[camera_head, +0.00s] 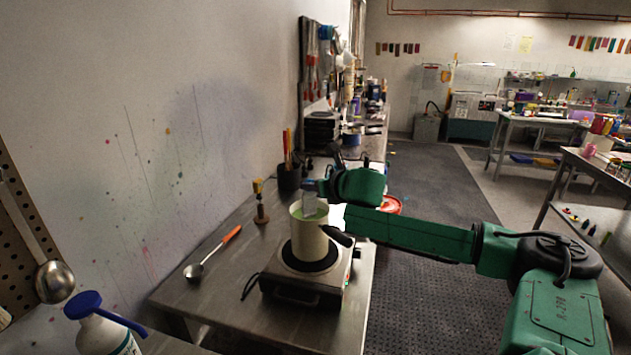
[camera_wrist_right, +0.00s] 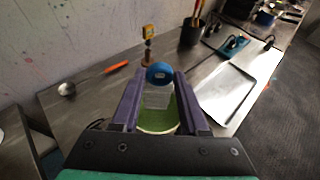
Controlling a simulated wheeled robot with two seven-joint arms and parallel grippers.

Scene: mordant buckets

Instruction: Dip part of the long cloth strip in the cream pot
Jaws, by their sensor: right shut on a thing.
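The cream pot (camera_head: 309,243) stands upright on a hotplate (camera_head: 303,284) and holds green liquid, which also shows in the right wrist view (camera_wrist_right: 157,121). My right gripper (camera_head: 311,187) is above the pot's mouth. In the right wrist view its purple fingers (camera_wrist_right: 158,92) are shut on a round blue piece (camera_wrist_right: 159,73) with a pale, partly see-through strip (camera_wrist_right: 157,99) below it. I take this strip to be the cloth. Its lower part hangs in the pot's opening; I cannot tell whether it touches the liquid. My left gripper is not in view.
A ladle with an orange handle (camera_head: 228,238) lies on the metal bench to the left. A small stand with a yellow top (camera_head: 260,203) and a dark tool cup (camera_head: 289,180) are behind the pot. A metal tray (camera_wrist_right: 227,92) lies to the right.

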